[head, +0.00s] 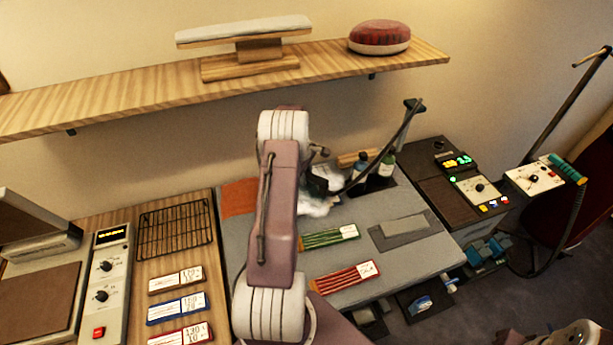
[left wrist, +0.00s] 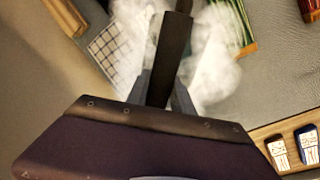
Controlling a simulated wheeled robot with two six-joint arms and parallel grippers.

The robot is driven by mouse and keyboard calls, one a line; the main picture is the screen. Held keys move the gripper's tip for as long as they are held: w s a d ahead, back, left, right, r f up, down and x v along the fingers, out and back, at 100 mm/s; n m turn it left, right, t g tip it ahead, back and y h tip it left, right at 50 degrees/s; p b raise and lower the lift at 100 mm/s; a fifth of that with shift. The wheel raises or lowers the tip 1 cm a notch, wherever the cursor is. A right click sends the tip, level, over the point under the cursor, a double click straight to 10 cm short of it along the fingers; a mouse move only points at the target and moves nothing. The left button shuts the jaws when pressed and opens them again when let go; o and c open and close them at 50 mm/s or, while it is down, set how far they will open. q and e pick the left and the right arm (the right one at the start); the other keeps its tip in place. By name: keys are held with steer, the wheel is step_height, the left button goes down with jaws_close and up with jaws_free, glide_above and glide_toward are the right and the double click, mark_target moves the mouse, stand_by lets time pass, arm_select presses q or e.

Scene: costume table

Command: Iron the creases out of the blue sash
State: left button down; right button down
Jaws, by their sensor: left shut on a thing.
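My left gripper (head: 318,165) is over the back of the grey pressing board, partly hidden by its arm. In the left wrist view its fingers (left wrist: 164,90) are shut on a dark handle (left wrist: 170,55), apparently the iron's. White steam spreads on both sides of the handle and hides what is under it. I cannot make out the blue sash. The right gripper does not show.
Dark bottles (head: 386,166) stand at the board's back. A control unit (head: 475,188) is to its right. A wire rack (head: 174,228) and cards, one of them blue (head: 177,307), lie left. A shelf (head: 120,97) runs above. A grey pad (head: 404,230) lies on the board's right.

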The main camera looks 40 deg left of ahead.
arm_select(q)
steer(key=s+a+f+b, duration=0.2)
steer(key=s+a+f, duration=0.1)
steer(key=s+f, duration=0.1)
steer(key=shift+s+a, duration=0.3)
steer(key=shift+s, duration=0.5)
stand_by(0.5)
steer(key=shift+f+b, duration=0.4)
steer(key=shift+b, duration=0.05)
stand_by(0.5)
steer(key=shift+s+d+f, duration=0.1)
steer(key=shift+s+d, duration=0.05)
stand_by(2.0)
stand_by(0.4)
steer(key=shift+r+p, duration=1.9)
steer(key=shift+r, duration=0.65)
